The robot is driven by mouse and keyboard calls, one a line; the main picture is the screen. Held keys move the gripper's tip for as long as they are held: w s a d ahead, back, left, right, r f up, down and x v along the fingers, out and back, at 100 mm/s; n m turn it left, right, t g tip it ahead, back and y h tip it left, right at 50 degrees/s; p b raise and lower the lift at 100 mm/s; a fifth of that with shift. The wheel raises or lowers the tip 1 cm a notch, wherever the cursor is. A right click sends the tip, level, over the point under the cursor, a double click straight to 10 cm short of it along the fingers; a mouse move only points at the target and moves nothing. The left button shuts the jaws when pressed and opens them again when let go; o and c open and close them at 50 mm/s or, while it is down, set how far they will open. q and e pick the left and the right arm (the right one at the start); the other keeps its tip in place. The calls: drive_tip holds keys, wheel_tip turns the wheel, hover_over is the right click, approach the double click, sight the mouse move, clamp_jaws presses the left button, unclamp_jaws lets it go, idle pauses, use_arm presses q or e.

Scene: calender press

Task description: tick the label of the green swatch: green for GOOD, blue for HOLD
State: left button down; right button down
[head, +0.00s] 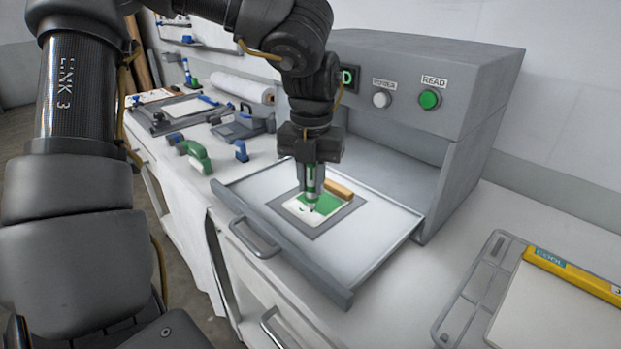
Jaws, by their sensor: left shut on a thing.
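The green swatch (327,203) lies on a grey mat (322,229) in the pulled-out drawer tray (375,225). Its white label (299,212) shows at its left and front side. My left gripper (311,182) is shut on a green marker (311,196), held upright with its tip down at the label. I cannot tell whether the tip touches or what small marks are on the label. A tan wooden block (339,190) lies at the swatch's back edge. The display (347,77) shows a green "D", the rest hidden by my arm. My right gripper is not in view.
The grey press (440,90) stands behind the drawer, with a white button (381,99) and a green READ button (429,99). A green-handled tool (195,155) and blue clips lie left. A board with a yellow level-like bar (572,275) lies right.

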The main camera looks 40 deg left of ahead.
use_arm(q)
drive_tip(key=shift+r, duration=0.15)
wheel_tip(320, 180, up, 6)
drive_tip(key=p, duration=0.5)
idle(0.4)
idle(0.4)
